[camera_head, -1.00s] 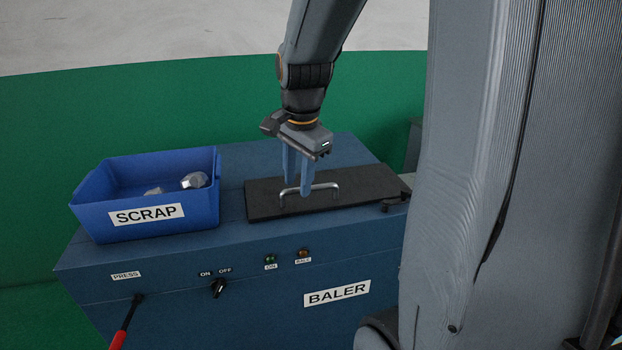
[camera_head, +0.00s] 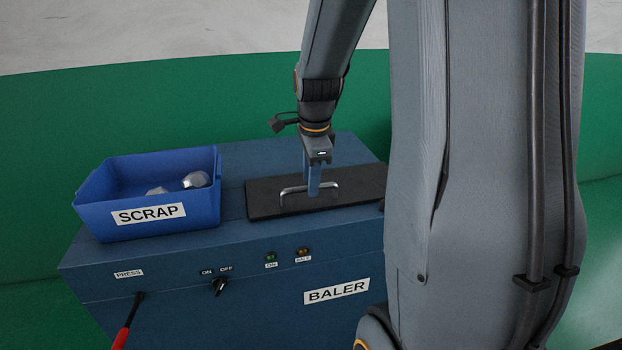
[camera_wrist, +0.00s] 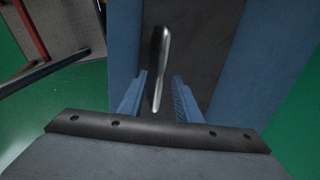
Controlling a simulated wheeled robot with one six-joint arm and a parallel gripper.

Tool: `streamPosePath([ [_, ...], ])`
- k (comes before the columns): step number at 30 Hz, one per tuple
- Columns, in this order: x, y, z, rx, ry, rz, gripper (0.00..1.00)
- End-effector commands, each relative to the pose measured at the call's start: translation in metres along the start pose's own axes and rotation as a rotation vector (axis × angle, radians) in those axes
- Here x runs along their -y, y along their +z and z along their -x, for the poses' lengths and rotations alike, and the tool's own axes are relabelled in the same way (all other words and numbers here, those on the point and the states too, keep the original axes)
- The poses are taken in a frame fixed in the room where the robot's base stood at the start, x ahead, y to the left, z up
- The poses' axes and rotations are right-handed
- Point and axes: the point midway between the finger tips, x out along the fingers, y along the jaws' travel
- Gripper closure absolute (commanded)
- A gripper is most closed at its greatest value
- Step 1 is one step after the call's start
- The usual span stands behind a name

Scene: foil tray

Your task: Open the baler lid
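The baler (camera_head: 230,262) is a blue box with a flat black lid (camera_head: 358,188) lying shut on its top. A silver bar handle (camera_head: 293,191) stands up from the lid; it also shows in the wrist view (camera_wrist: 158,75). My gripper (camera_head: 313,190) points down at the handle. In the wrist view its blue fingers (camera_wrist: 160,98) are apart, one on each side of the bar, with a gap on both sides. In the head view one finger hides the other and part of the handle.
A blue SCRAP bin (camera_head: 105,214) with silvery crumpled pieces (camera_head: 195,179) stands left of the lid. The baler's front has an ON/OFF knob (camera_head: 220,287), two small lamps (camera_head: 287,255) and a red-handled press lever (camera_head: 122,336). My arm hides the baler's right end.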

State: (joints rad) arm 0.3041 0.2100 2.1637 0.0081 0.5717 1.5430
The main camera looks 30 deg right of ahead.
Motion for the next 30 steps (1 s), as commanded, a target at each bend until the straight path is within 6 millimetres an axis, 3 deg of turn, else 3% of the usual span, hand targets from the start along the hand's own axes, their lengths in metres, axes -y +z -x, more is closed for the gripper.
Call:
streamPosePath([
  [9,0.0,0.0001,-0.0037,0.0,-0.001,0.001,0.69],
  [15,-0.0001,0.0001,-0.0035,0.0,0.0,0.001,1.0],
  [30,0.0061,-0.0079,0.0059,-0.003,0.05,-0.013,1.0],
])
